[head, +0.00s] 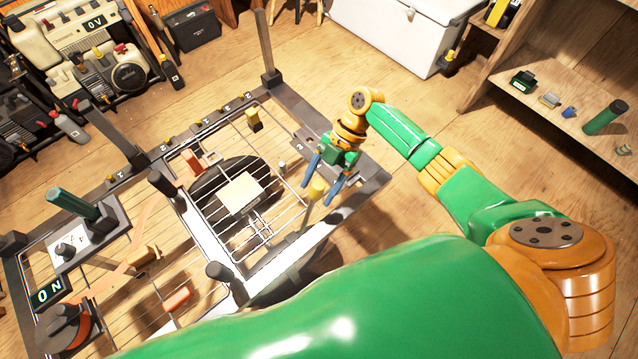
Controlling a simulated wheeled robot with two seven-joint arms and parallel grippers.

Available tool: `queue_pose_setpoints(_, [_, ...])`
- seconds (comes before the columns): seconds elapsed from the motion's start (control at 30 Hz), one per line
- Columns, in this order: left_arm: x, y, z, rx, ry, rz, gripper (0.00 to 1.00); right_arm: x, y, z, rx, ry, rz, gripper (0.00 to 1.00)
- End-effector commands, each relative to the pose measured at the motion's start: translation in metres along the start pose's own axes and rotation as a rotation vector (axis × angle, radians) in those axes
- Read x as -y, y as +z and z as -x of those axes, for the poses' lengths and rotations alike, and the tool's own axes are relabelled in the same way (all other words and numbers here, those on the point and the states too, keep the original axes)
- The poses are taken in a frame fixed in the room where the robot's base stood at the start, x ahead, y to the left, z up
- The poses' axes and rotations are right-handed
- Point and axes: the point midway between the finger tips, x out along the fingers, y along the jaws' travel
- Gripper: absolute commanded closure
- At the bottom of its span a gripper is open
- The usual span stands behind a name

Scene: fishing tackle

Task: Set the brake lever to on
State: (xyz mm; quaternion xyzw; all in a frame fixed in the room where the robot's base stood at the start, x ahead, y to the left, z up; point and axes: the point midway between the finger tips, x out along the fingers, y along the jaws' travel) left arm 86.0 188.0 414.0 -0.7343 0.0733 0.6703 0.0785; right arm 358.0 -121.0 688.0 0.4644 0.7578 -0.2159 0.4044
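My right gripper (322,181) hangs over the right part of the dark metal frame (372,185). Its two blue fingers are apart, with a yellow knob (317,189) close to their tips; I cannot tell whether they touch it. No brake lever is clearly labelled. A green handle (73,204) rises at a tilt from a dark block on a grey panel at the far left of the frame, well away from my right gripper. A small display (47,292) beside that panel shows characters like "ON". My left gripper is not in view.
The frame holds thin rails, a dark oval with a pale block (240,194), and upright posts. An orange-sided dial (66,328) sits at lower left. A white cooler (400,30) stands behind, wooden shelves (560,110) at right. My green arm covers the lower middle.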

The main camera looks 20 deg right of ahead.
Motion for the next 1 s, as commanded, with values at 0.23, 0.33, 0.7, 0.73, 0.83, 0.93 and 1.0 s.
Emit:
queue_pose_setpoints(0.23, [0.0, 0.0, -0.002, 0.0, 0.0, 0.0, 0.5, -0.001, 0.001, 0.018, 0.001, 0.003, 0.002, 0.31])
queue_pose_setpoints(0.33, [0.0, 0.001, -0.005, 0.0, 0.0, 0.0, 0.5, -0.001, 0.002, 0.041, 0.003, 0.004, 0.0, 0.31])
queue_pose_setpoints(0.7, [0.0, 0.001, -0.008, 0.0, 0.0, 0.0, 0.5, 0.0, 0.001, 0.071, -0.001, 0.0, -0.001, 0.31])
queue_pose_setpoints(0.73, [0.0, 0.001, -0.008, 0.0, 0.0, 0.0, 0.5, 0.0, 0.001, 0.071, -0.001, 0.0, -0.001, 0.31])
queue_pose_setpoints(0.83, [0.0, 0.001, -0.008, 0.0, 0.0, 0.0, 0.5, 0.0, 0.001, 0.071, -0.001, 0.0, -0.001, 0.31])
queue_pose_setpoints(0.93, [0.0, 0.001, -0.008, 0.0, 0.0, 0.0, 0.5, 0.0, 0.001, 0.071, -0.001, 0.0, -0.001, 0.31])
queue_pose_setpoints(1.0, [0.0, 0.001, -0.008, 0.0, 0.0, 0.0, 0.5, 0.0, 0.001, 0.071, -0.001, 0.0, -0.001, 0.31])
